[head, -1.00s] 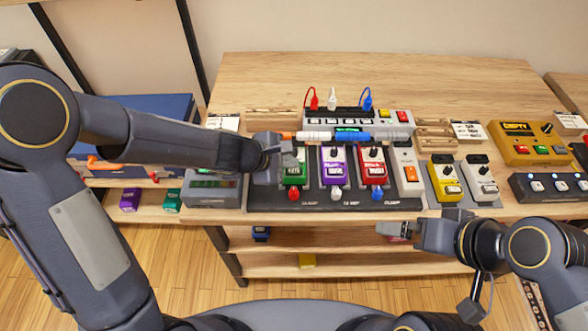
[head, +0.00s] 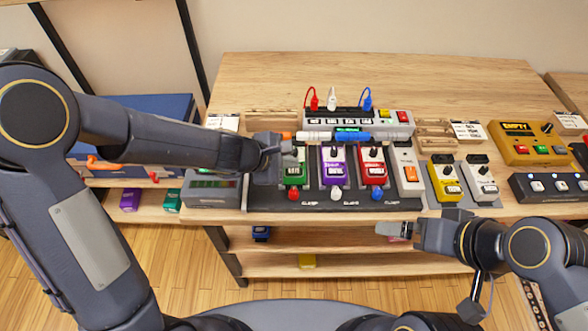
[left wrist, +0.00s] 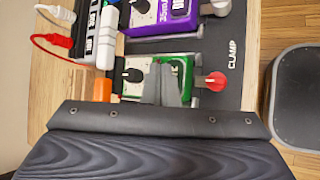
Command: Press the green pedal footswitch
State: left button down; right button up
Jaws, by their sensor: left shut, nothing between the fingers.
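The green pedal (head: 295,172) stands on the dark pedalboard, leftmost in a row with a purple pedal (head: 334,167) and a red pedal (head: 371,165). My left gripper (head: 294,157) is shut and empty, over the green pedal. In the left wrist view its fingertips (left wrist: 167,76) cover the middle of the green pedal (left wrist: 186,68), between its black knob and the red clamp knob (left wrist: 215,81). The footswitch is hidden behind the fingers, and I cannot tell whether they touch it. My right gripper (head: 393,229) is in front of the table edge, away from the pedals; its finger gap is unclear.
A power strip (head: 318,122) with red, white and blue plugs lies behind the pedals. The pedalboard (head: 265,199) has red, white and blue clamp knobs along its front. Yellow (head: 445,181) and white (head: 479,181) pedals stand to the right. The back of the table is clear.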

aim_at(290, 173)
pick_arm(q)
jog(key=shift+f, duration=0.1)
jog(key=shift+f+b, duration=0.3)
jog(key=shift+b, duration=0.15)
jog(key=shift+f+b, duration=0.5)
jog(key=shift+b, duration=0.05)
dwell(0.5)
jog(key=shift+r, duration=0.1)
jog(key=shift+r+p, duration=0.75)
jog(key=shift+p, duration=0.1)
notch_tip(290, 173, up, 5)
jog(key=p, duration=0.5)
jog(key=shift+r, duration=0.1)
